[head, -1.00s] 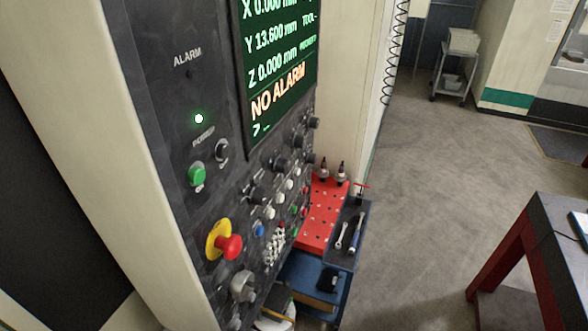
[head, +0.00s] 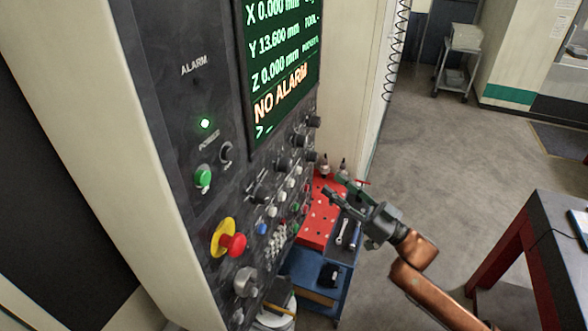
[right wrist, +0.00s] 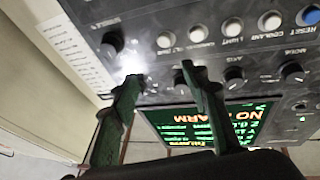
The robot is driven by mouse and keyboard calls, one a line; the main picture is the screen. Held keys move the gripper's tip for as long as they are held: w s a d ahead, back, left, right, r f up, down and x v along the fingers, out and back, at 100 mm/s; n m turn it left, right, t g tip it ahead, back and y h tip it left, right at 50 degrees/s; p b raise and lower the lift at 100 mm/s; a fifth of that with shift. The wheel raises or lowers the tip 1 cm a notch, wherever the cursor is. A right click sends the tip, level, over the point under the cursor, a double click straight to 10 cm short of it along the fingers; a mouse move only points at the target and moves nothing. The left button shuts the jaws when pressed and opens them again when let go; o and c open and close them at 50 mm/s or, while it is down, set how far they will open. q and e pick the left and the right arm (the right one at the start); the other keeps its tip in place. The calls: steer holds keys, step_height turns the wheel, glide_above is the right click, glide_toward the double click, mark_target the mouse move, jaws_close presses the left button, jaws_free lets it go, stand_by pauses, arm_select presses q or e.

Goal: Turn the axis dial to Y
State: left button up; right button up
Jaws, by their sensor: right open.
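The dark control panel (head: 215,195) bears several black dials, and I cannot tell which one is the axis dial in the head view. In the right wrist view the axis dial (right wrist: 235,84) is a small black knob under the label AXIS, to the right of my fingers. Its setting is too small to read. My right gripper (head: 335,186) is open and empty, in front of the panel's right part and apart from it. Its two green-grey fingers also show in the right wrist view (right wrist: 160,76). My left gripper is not in view.
The screen (head: 280,70) reads NO ALARM. A mode dial (right wrist: 293,73), a spindle dial (right wrist: 112,43) and white buttons (right wrist: 198,33) are close by. A red emergency button (head: 233,244) sticks out at the lower left. A red rack (head: 318,222) stands behind my gripper.

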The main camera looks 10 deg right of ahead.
mark_target(290, 168)
steer(key=s+a+r+n+g+y, duration=0.3)
steer(key=s+a+r+g+y, duration=0.1)
steer(key=s+a+r, duration=0.35)
steer(key=p+x, duration=0.1)
steer(key=x, duration=0.2)
steer(key=r+p+x, duration=0.1)
steer(key=x, duration=0.2)
steer(key=shift+d, duration=0.15)
steer(key=shift+w+a, duration=0.3)
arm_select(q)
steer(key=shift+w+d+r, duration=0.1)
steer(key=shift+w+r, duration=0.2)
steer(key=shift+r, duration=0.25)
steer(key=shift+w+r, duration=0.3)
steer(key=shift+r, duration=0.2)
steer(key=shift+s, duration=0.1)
arm_select(e)
jaws_close()
